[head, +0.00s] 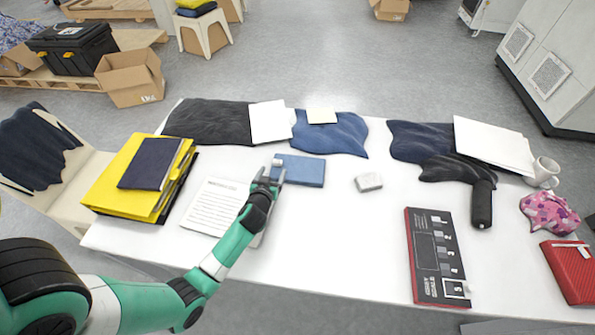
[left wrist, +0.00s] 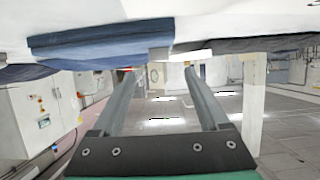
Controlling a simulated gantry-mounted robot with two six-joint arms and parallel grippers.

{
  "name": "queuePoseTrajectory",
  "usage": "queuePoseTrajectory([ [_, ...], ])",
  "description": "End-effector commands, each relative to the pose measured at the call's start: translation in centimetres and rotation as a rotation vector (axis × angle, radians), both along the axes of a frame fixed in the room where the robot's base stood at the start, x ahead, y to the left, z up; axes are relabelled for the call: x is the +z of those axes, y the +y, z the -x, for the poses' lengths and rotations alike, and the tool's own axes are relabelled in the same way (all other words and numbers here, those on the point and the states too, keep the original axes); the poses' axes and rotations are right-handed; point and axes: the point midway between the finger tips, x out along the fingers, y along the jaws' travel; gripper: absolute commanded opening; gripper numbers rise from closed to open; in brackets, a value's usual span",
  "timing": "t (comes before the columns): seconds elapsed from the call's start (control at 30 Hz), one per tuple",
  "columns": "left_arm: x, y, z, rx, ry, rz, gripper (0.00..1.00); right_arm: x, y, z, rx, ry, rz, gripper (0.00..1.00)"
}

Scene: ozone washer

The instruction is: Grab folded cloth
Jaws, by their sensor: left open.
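A blue, flat, rectangular folded cloth (head: 302,170) lies on the white table in the head view, near the middle. In the left wrist view, which looks inverted, a layered blue piece (left wrist: 100,45) hangs from the top left, and it looks like the same cloth. My left gripper (head: 270,175) is at the left end of the cloth. Whether it touches the cloth is unclear. In the left wrist view the fingers (left wrist: 158,72) are apart, with nothing clearly held between them. My right gripper is not in view.
A printed sheet (head: 212,207) lies under my left arm. Yellow folders (head: 115,185) with a dark book (head: 151,163) are at the left. A grey block (head: 368,182) and a black-red board (head: 437,258) are to the right. Crumpled dark and blue cloths (head: 345,138) line the back.

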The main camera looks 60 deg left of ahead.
Motion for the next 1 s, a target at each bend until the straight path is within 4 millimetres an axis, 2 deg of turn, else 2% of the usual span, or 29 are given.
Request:
queuePoseTrajectory([
  [0.17,-0.5,0.7,-0.5,0.0,-0.001,0.0,0.78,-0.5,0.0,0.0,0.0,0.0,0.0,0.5],
  [0.4,-2.1,3.5,-2.6,0.0,-0.001,0.0,0.78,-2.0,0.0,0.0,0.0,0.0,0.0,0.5],
  [0.67,-2.1,3.9,-2.8,-0.001,-0.001,-0.001,0.78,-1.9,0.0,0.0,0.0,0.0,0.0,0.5],
  [1.0,-2.1,3.8,-2.8,-0.001,-0.001,-0.001,0.18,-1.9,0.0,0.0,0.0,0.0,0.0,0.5],
])
